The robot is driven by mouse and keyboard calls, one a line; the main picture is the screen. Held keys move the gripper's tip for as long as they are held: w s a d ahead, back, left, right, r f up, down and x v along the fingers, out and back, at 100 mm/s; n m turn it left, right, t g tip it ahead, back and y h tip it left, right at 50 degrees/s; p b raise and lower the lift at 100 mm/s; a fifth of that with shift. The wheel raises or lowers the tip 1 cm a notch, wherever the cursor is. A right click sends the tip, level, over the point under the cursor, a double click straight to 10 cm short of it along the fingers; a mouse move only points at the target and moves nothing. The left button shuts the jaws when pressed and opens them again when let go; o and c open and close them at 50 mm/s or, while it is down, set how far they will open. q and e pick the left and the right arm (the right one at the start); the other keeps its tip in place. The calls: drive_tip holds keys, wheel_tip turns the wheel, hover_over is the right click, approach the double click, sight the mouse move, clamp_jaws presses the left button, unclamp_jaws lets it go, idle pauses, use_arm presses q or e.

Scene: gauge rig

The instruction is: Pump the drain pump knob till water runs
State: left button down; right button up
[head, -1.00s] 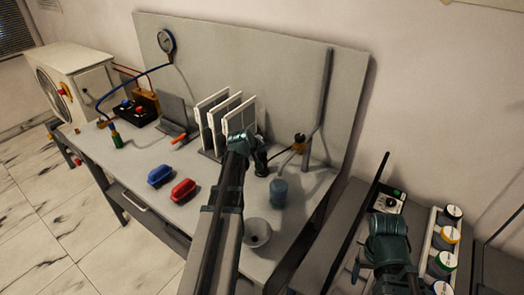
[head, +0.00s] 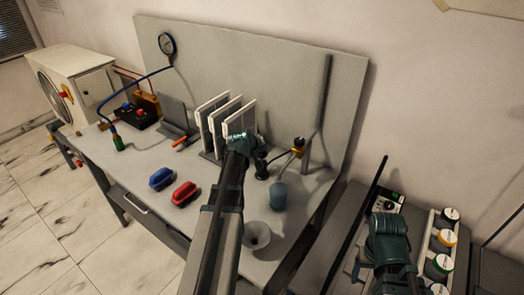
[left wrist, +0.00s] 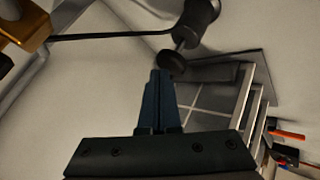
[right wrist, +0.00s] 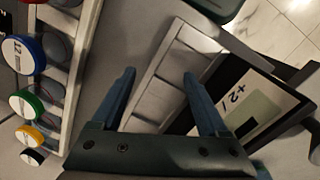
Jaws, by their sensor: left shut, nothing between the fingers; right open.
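The drain pump (head: 262,173) is a small black cylinder on the bench, right of the white-framed panels. In the left wrist view its dark body (left wrist: 199,18) carries a round black knob (left wrist: 170,63) on a short rod. My left gripper (left wrist: 161,72) is shut and empty, its fingertips right at the knob; I cannot tell whether they touch. The left gripper also shows beside the panels in the head view (head: 243,141). A thin dark line runs from the pump to a brass fitting (head: 298,143). No running water is visible. My right gripper (right wrist: 160,76) is open and empty.
A blue-grey cup (head: 279,195) and a pale funnel (head: 257,235) stand near the pump. White-framed panels (head: 214,108) stand close left of the left gripper. Blue (head: 161,178) and red (head: 184,193) blocks lie in front. Lidded jars (head: 443,241) and a meter (head: 389,197) surround the right gripper.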

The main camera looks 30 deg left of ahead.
sight(261, 155)
use_arm(q)
drive_tip(key=shift+r+p, duration=0.35)
drive_tip(key=shift+r, duration=0.2)
drive_tip(key=shift+r, duration=0.1)
wheel_tip(261, 155, up, 5)
drive_tip(key=p, duration=0.5)
idle(2.5)
wheel_tip(261, 155, up, 4)
drive_tip(key=p, duration=0.3)
drive_tip(key=shift+f+p, duration=0.2)
drive_tip(key=shift+p, duration=0.2)
drive_tip(key=shift+f, duration=0.1)
wheel_tip(261, 155, down, 9)
drive_tip(key=b, duration=0.9)
idle(1.4)
